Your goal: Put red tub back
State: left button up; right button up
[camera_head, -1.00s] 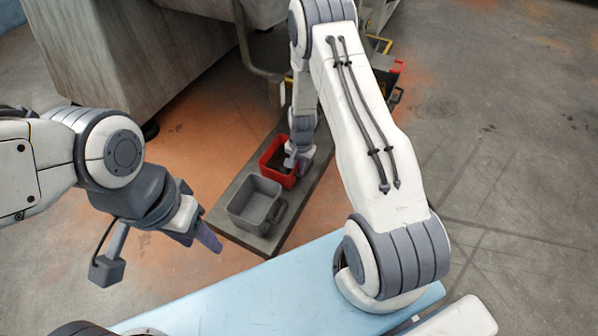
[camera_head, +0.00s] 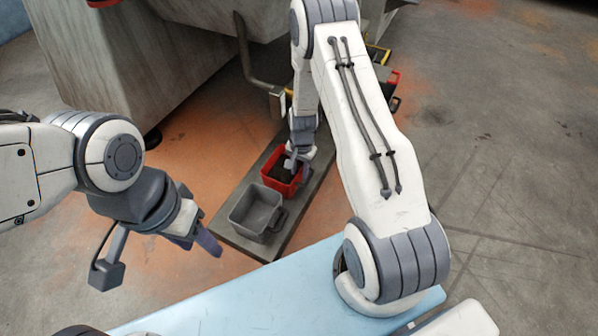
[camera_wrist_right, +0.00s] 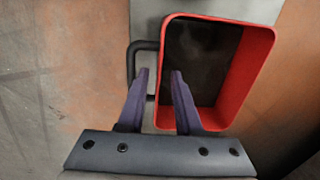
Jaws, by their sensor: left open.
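The red tub (camera_head: 294,188), with a dark inside, stands on the grey plank (camera_head: 232,240) behind the grey tub (camera_head: 240,213). In the right wrist view the red tub (camera_wrist_right: 258,70) has a black handle (camera_wrist_right: 132,62) on its left side. My right gripper (camera_head: 293,164) is over the red tub. In its wrist view the fingers (camera_wrist_right: 160,74) are apart, one on the handle side and one over the tub's interior; I cannot tell whether they touch it. My left gripper (camera_head: 205,246) is open and empty, left of the plank.
A large grey machine (camera_head: 150,60) with a bent metal pipe (camera_head: 248,65) stands at the back left. Several yellow and red items (camera_head: 380,58) lie behind my right arm. The floor to the right is clear.

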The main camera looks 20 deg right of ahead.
notch_tip(320, 180, up, 7)
jog(key=p, duration=0.3)
jog(key=shift+s+d+p, duration=0.1)
jog(key=shift+p, duration=0.3)
jog(key=shift+r, duration=0.65)
jog(key=s+a+r+n, duration=0.3)
jog(key=a+r+n, duration=0.1)
jog(key=a+r, duration=0.4)
jog(key=s+a+r+n, duration=0.3)
jog(key=a+r+n, duration=0.1)
jog(key=a+r, duration=0.4)
jog(key=s+a+r+n, duration=0.1)
jog(key=s+r+n, duration=0.4)
jog(key=s, duration=0.4)
jog(key=s+a+r+n, duration=0.2)
jog(key=s+r+n, duration=0.2)
jog(key=s+r, duration=0.3)
jog(key=s, duration=0.3)
jog(key=shift+s+a+n+y, duration=0.2)
jog(key=shift+s+n+y, duration=0.05)
jog(key=shift+n+y, duration=0.15)
notch_tip(320, 180, up, 50)
jog(key=p, duration=5)
jog(key=shift+r+p, duration=0.15)
jog(key=shift+p, duration=0.2)
